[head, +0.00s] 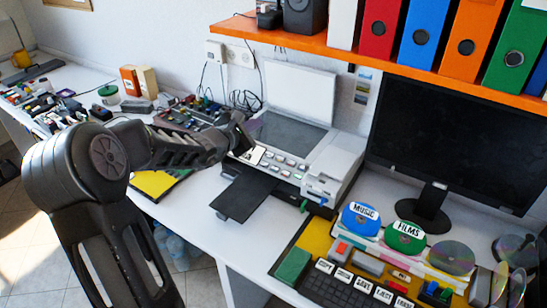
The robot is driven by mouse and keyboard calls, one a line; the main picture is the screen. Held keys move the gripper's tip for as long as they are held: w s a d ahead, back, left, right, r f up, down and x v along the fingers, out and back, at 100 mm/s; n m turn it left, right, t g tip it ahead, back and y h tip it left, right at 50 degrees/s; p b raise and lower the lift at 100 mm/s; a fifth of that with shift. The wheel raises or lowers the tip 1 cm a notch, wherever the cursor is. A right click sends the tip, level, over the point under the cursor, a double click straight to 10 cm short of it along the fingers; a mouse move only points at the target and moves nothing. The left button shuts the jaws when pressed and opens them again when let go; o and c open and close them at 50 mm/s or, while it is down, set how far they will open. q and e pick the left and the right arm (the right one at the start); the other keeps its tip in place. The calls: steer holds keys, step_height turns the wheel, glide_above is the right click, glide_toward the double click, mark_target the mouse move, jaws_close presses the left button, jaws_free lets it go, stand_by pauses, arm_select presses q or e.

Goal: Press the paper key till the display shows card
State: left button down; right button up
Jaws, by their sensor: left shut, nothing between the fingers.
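A white printer (340,160) stands on the desk in the middle, its lid raised and its glass bare. Its front panel carries several small pale keys (283,164); their labels are too small to read, so I cannot tell which is the paper key. I cannot make out any display wording. My left gripper (246,142) is shut and empty at the left end of the panel, partly covering it. I cannot tell whether its tips touch a key. My right gripper is not in view.
A dark paper tray (245,192) sticks out of the printer's front. A monitor (445,135) stands at the right, below an orange shelf (400,62) with binders. A keyboard (350,291) and discs labelled MUSIC (361,220) and FILMS (405,236) are at front right. Clutter fills the left desk.

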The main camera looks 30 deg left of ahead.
mark_target(270, 154)
arm_select(q)
step_height(270, 154, down, 5)
steer(key=b, duration=0.4)
steer(key=shift+w, duration=0.15)
steer(key=shift+f, duration=0.2)
steer(key=w+f+b, duration=0.1)
steer(key=f+b, duration=0.1)
steer(key=w+f+b, duration=0.1)
steer(key=f+b, duration=0.1)
steer(key=w+f+b, duration=0.1)
steer(key=f+b, duration=0.1)
steer(key=shift+w+f, duration=0.25)
steer(key=shift+f, duration=0.1)
steer(key=shift+w+a+f+b, duration=0.1)
steer(key=shift+w+f+b, duration=0.3)
steer(key=shift+b, duration=0.45)
stand_by(1.1)
steer(key=shift+w+f+b, duration=0.15)
steer(key=shift+f+b, duration=0.2)
steer(key=shift+b, duration=0.35)
